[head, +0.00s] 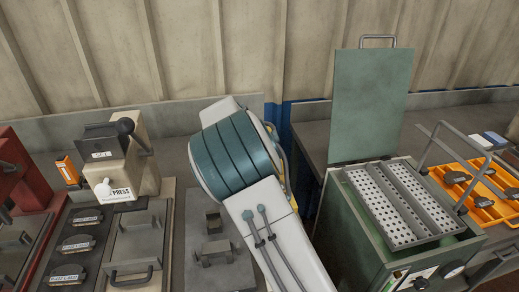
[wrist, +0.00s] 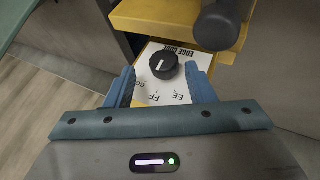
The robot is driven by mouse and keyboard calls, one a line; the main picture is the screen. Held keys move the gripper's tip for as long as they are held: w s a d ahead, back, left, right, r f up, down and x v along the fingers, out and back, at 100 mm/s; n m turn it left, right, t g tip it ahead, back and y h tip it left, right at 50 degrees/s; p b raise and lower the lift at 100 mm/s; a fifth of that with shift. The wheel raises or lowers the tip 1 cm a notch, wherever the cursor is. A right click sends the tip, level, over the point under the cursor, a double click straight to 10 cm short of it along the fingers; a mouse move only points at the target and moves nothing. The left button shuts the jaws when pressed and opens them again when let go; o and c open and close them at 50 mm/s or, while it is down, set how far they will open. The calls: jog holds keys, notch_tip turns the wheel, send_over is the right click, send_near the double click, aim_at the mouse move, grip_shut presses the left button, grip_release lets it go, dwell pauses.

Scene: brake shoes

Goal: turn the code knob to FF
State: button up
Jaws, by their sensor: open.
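My gripper (wrist: 163,82) is open, with one blue finger on each side of the knob. I cannot tell whether either finger touches it. The exact mark under the pointer is not clear. In the head view my arm hides the gripper, and the knob does not show.
In the wrist view, a yellow housing (wrist: 160,17) and a dark rounded handle (wrist: 218,25) stand just beyond the knob. In the head view, a press (head: 125,160) is at left; a green machine with a perforated basket (head: 400,205) and an orange tray (head: 478,190) are at right.

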jog(key=s+d+r+b, duration=0.2)
jog(key=s+d+r, duration=0.1)
jog(key=d+r, duration=0.6)
jog(key=shift+s+d+r+b, duration=0.3)
jog(key=shift+s+d+r, duration=0.1)
jog(key=shift+d, duration=0.7)
jog(key=s+d+f+m+g+y, duration=0.1)
jog(key=s+d+f+y, duration=0.1)
jog(key=s, duration=1.5)
jog(key=s+d+f+m+g+y, duration=0.1)
jog(key=s+f, duration=0.3)
jog(key=s, duration=1.4)
jog(key=shift+d+m+g+y, duration=0.35)
jog(key=shift+g+y, duration=0.25)
jog(key=shift+y, duration=0.1)
jog(key=shift+f, duration=0.1)
